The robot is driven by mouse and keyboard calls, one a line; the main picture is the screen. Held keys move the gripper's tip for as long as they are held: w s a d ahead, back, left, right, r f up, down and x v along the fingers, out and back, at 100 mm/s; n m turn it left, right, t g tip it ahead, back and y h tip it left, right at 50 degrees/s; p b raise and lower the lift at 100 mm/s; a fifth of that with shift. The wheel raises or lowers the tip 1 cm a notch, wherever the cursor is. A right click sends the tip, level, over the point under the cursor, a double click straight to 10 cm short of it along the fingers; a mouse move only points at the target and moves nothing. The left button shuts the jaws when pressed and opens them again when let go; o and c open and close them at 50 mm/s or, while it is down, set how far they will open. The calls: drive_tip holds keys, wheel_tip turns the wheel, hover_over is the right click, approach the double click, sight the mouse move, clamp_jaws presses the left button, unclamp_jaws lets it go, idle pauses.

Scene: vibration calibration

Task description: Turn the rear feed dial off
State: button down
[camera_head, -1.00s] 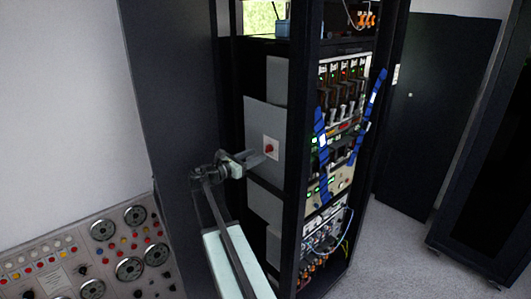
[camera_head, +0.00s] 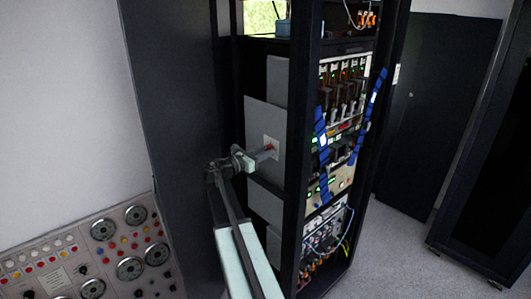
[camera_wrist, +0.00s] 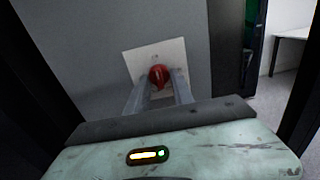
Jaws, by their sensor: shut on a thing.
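The rear feed dial (camera_head: 269,147) is a small red knob on a pale square plate (camera_head: 276,141), fixed to a grey panel inside the open rack. In the wrist view the red dial (camera_wrist: 158,75) sits between my two fingers, in front of its pale plate (camera_wrist: 146,53). My gripper (camera_head: 266,152) reaches in from the left and its fingertips are at the dial. It also shows in the wrist view (camera_wrist: 158,82), shut on the dial, one finger on each side. The fingers hide part of the dial and the lower plate. I cannot read any dial marking.
The dark rack post (camera_head: 296,120) stands just right of the panel, and a dark side panel (camera_head: 175,120) stands to the left. Rack modules with blue straps (camera_head: 321,140) are at the right. A gauge console (camera_head: 95,250) is at the lower left.

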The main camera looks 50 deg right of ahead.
drive_tip(key=shift+w+r+m+p, duration=0.15)
drive_tip(key=shift+m, duration=4.3)
drive_tip(key=shift+w+r+m+p, duration=0.1)
drive_tip(key=shift+m+p, duration=0.05)
drive_tip(key=shift+m, duration=4.3)
drive_tip(key=c, duration=1.1)
unclamp_jaws()
drive_tip(key=shift+a, duration=0.1)
